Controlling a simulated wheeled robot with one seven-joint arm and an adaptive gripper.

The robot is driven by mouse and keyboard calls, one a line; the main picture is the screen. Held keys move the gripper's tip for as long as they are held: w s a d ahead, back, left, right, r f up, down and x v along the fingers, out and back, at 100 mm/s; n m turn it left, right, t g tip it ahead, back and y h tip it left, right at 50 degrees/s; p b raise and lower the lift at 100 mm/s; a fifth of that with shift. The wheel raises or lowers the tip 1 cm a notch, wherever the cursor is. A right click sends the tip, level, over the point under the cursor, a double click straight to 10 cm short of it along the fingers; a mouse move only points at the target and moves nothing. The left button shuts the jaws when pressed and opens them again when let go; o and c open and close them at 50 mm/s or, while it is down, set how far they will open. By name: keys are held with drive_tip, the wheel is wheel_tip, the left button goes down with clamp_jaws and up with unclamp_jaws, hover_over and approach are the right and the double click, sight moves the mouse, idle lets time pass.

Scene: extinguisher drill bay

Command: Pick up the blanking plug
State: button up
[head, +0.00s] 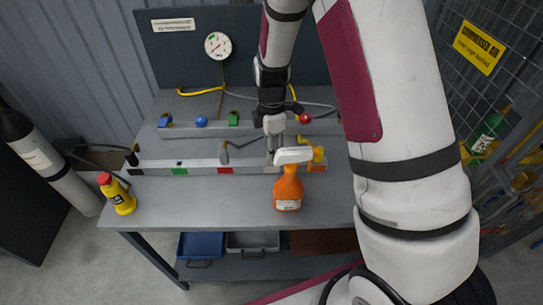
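I cannot tell for sure which small fitting on the bench is the blanking plug. Small blue (201,121) and green (234,118) pieces sit on the back rail, with another blue piece (165,120) at its left end. A yellow fitting (318,155) is at the front rail, right of my gripper. My gripper (271,153) points down over the front rail, just behind an orange spray bottle (288,190).
A yellow bottle with a red cap (118,194) stands at the bench's front left. A gauge (217,45) is on the back panel. Cables and a red knob (305,118) lie near my gripper. The bench front (200,198) between the bottles is clear.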

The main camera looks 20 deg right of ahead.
drive_tip(key=shift+f, duration=1.75)
clamp_jaws()
drive_tip(key=shift+r, duration=0.1)
wheel_tip(320, 180, up, 10)
drive_tip(key=shift+f, duration=0.1)
